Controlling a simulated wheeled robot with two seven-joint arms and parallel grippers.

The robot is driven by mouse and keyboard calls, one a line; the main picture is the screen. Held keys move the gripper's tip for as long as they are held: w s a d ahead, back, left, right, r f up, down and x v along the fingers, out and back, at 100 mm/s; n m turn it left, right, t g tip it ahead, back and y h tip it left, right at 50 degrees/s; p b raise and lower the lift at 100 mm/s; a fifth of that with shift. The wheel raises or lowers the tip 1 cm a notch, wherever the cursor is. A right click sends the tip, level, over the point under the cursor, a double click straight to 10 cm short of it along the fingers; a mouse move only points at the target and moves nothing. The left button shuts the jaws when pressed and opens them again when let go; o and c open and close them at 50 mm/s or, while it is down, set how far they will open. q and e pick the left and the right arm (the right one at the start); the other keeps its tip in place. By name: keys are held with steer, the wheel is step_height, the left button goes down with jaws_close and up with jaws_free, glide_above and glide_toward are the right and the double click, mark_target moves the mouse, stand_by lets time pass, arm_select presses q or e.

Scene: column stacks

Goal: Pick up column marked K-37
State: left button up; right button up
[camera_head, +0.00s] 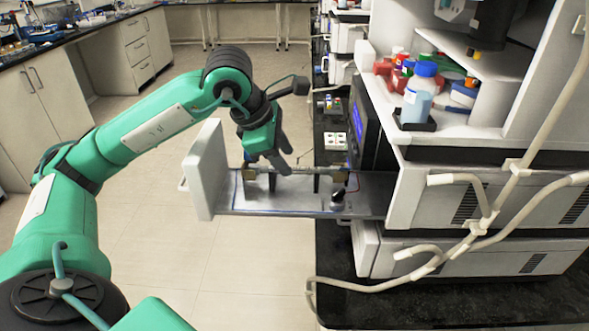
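A pulled-out drawer (225,206) with a pale front panel extends left from the instrument stack. A thin grey column (305,177) lies level across it on small dark supports, with brass-coloured fittings near its ends. No K-37 marking is readable. My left gripper (281,168) points down at the column's left half, its fingertips at or just above it. I cannot tell whether the fingers touch the column or how far apart they are. The gripper hides part of the column. My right gripper is out of view.
The instrument stack (408,208) stands right, with pale tubing (470,240) draped in front. A blue-capped bottle (418,95) and several smaller bottles sit on its upper shelf. A black bench (335,255) lies below; open floor (185,270) is left.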

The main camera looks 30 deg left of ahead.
mark_target(294, 171)
arm_select(q)
steer(key=shift+x, duration=1.45)
steer(key=shift+a, duration=0.1)
jaws_close()
steer(key=shift+r, duration=0.15)
